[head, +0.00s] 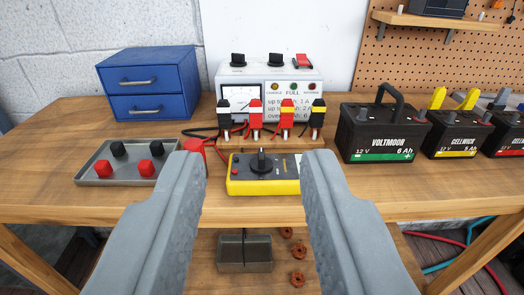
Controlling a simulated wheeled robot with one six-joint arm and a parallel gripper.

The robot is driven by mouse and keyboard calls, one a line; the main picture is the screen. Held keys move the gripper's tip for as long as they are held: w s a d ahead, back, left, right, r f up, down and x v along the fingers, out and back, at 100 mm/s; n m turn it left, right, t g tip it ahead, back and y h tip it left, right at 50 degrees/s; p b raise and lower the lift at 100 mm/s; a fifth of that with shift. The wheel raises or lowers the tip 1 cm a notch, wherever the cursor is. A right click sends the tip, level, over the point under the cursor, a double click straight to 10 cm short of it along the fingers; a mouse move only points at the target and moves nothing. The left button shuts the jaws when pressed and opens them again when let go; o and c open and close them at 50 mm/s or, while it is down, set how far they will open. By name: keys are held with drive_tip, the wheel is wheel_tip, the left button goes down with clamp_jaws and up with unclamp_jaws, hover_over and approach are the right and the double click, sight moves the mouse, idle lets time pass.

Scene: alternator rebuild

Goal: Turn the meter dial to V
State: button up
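A yellow multimeter (262,186) lies on the wooden bench in front of the charger, between my fingers in the picture. Its black dial (262,162) stands up from the grey face; the markings on the face are too small to read, so I cannot tell which setting it points at. My gripper (254,172) is open and empty, with one finger on each side of the meter and nearer the camera. The right finger covers part of the meter's right end. A red probe or lead lies by its left end, partly behind my left finger.
A grey tray (92,181) with red and black caps is at left, with a blue drawer cabinet (149,82) behind. A white charger (282,84) with several clamps stands behind the meter. Black batteries (380,128) stand at right. The front right of the bench is clear.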

drive_tip(key=w+r+g, duration=0.2)
drive_tip(key=w+g, duration=0.4)
drive_tip(key=w, duration=0.5)
drive_tip(key=g, duration=1.1)
hover_over(261, 153)
drive_tip(key=f, duration=0.1)
wheel_tip(261, 153, down, 18)
drive_tip(key=shift+r, duration=0.25)
clamp_jaws()
